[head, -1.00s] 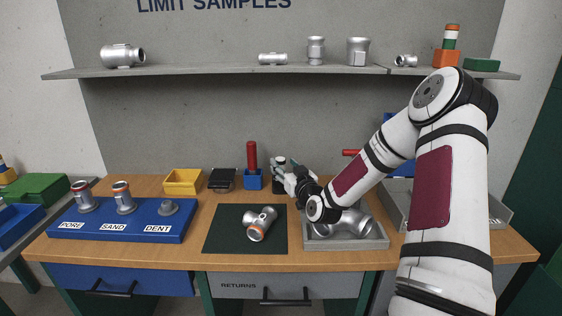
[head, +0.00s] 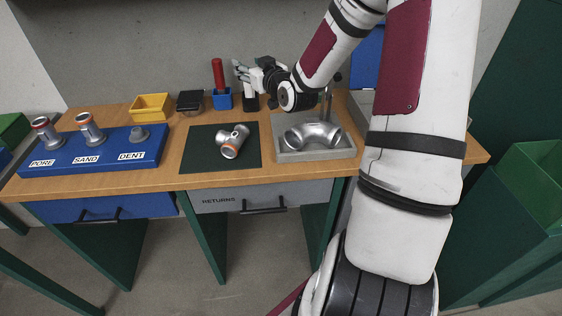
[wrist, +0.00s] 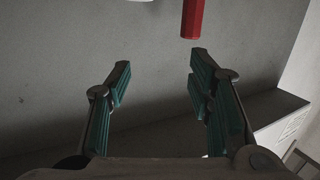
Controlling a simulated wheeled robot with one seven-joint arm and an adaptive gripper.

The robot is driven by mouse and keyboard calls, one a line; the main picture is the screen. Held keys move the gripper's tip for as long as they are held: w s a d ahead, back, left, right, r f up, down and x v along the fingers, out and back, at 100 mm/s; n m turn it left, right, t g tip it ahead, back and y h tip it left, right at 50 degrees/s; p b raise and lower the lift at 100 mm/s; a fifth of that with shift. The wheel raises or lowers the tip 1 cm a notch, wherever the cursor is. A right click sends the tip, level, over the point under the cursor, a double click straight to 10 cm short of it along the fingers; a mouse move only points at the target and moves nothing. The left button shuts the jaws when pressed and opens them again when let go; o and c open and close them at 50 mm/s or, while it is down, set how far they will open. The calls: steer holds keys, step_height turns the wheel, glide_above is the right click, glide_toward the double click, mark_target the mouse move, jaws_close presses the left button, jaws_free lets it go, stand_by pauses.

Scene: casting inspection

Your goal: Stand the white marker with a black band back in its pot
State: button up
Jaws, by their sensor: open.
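The white marker (head: 249,89) shows as a short white piece standing upright out of a dark pot (head: 250,104) at the back of the bench. Its upper part and black band are hidden or too small to make out behind my gripper. My gripper (head: 239,71) is open, just above the pot, with its fingers pointing left and back. In the wrist view the two teal-padded fingers (wrist: 160,88) are spread with nothing between them. A white end, perhaps the marker's, just shows at that view's top edge.
A red handle (head: 218,74) stands in a blue pot (head: 222,101) close left of the dark pot; its end also shows in the wrist view (wrist: 194,20). A black scale-like item (head: 190,101) and yellow bin (head: 151,107) stand further left. A grey tray (head: 345,150) holds a pipe elbow.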

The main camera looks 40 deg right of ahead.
steer(key=s+a+r+n+g, duration=0.1)
steer(key=s+a+n+g, duration=0.1)
steer(key=s+a+g, duration=0.8)
steer(key=s+a+r+g+y, duration=0.15)
steer(key=s+a, duration=0.35)
steer(key=s, duration=0.6)
steer(key=s+a+r+g, duration=0.15)
steer(key=s+a, duration=0.25)
steer(key=s, duration=0.6)
steer(key=s+a+r+g+y, duration=0.15)
steer(key=s+a, duration=0.35)
steer(key=s, duration=0.6)
step_height(320, 180, up, 11)
steer(key=t+p, duration=0.2)
steer(key=p, duration=0.8)
steer(key=shift+d+f+m, duration=0.2)
steer(key=shift+d+m, duration=0.05)
steer(key=shift+m, duration=0.05)
